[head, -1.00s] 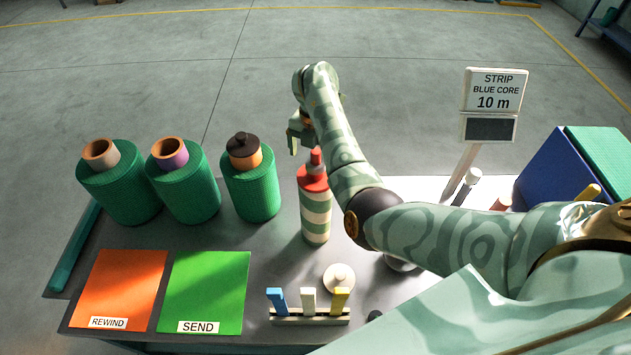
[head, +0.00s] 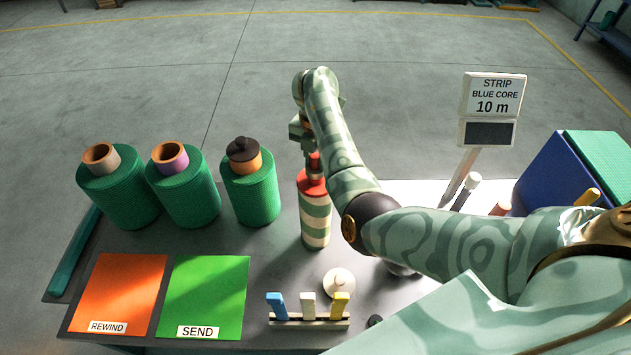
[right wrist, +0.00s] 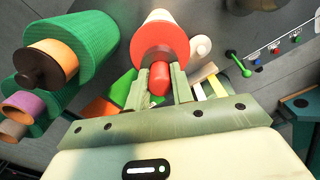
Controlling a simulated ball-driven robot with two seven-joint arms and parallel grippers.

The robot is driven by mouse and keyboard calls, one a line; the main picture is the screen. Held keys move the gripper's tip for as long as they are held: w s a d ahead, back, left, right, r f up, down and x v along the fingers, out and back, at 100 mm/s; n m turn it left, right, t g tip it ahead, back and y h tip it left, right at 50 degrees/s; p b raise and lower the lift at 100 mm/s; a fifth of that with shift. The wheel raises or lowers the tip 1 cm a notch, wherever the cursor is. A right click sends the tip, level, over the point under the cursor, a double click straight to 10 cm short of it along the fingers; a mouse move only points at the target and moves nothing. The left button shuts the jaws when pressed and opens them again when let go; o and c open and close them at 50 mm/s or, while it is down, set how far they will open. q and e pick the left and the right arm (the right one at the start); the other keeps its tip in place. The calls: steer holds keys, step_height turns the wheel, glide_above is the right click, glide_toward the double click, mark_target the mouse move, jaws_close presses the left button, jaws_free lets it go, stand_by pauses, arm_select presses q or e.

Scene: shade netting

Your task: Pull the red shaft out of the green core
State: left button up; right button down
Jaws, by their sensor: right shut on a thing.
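A red shaft (head: 315,163) stands upright at the top of a cream-and-green striped cylinder (head: 316,222) with a red top. In the right wrist view the red shaft (right wrist: 160,78) is between the fingers of my right gripper (right wrist: 161,88), which is shut on it. In the head view my right gripper (head: 306,140) is at the shaft's upper end, partly hidden by my arm. The shaft is still at the cylinder's top. I cannot make out a separate green core around it. My left gripper is not in view.
Green netting rolls (head: 118,190) stand left of the cylinder; one has a dark plug (head: 243,149). Orange (head: 118,290) and green (head: 205,290) mats lie in front. A rack of coloured tags (head: 309,317) and a white knobbed piece (head: 339,281) are near. A sign (head: 493,93) stands right.

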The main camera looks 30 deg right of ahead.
steer(key=shift+r+p, duration=0.75)
steer(key=shift+r, duration=0.1)
step_height(320, 180, up, 10)
steer(key=p, duration=0.9)
steer(key=shift+r, duration=0.2)
stand_by(0.5)
steer(key=shift+r+p, duration=0.1)
steer(key=shift+p, duration=0.25)
steer(key=shift+r+p, duration=1.7)
steer(key=shift+r, duration=0.2)
steer(key=shift+f, duration=0.1)
